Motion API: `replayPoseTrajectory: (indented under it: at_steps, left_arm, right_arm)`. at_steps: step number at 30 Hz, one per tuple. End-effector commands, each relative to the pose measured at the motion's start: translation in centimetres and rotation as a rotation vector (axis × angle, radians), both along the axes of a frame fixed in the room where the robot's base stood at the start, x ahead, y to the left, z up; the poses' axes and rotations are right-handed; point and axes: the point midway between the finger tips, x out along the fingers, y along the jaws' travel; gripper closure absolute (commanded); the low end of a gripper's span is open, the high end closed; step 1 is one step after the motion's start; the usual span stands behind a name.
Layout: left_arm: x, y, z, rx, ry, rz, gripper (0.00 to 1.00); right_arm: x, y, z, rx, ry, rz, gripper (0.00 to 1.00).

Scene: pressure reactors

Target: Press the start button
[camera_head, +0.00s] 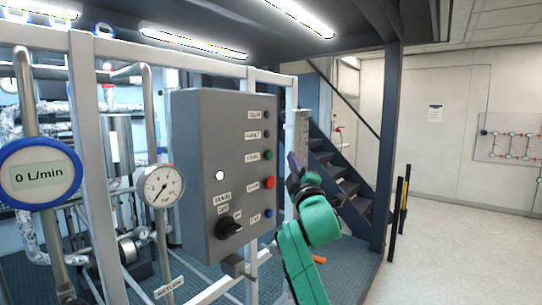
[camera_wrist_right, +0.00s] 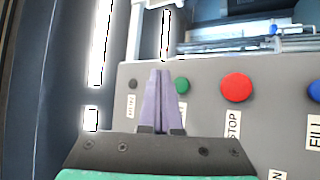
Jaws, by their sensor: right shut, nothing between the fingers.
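A grey control box (camera_head: 210,150) carries a column of buttons on its right side. A green button (camera_head: 268,155) sits above the red STOP button (camera_head: 269,183); its small label is hard to read, and I take it as the start button. My right gripper (camera_head: 292,160) is shut and empty, just right of the green button. In the right wrist view, the shut purple fingers (camera_wrist_right: 158,75) lie just left of the green button (camera_wrist_right: 182,85), and the red button (camera_wrist_right: 236,87) is farther right. Contact cannot be told. My left gripper is not in view.
A blue button (camera_head: 268,213) is below the red one, and two dark buttons (camera_head: 266,134) are above the green one. A black rotary switch (camera_head: 228,228) is low on the box. A white frame post (camera_head: 289,110) stands close behind my gripper. Open floor lies right.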

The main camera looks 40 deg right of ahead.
Motion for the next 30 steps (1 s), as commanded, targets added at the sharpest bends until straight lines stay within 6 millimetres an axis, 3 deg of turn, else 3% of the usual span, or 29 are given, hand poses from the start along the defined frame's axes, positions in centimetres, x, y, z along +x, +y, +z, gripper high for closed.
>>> replayPoseTrajectory:
  at_steps: [9,30]
  left_arm:
    - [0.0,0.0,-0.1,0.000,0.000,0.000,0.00]
    - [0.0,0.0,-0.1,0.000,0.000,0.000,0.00]
  right_arm:
    - [3.5,1.1,0.0,-0.001,0.001,0.002,1.00]
    - [3.7,1.2,0.0,-0.002,0.001,0.002,1.00]
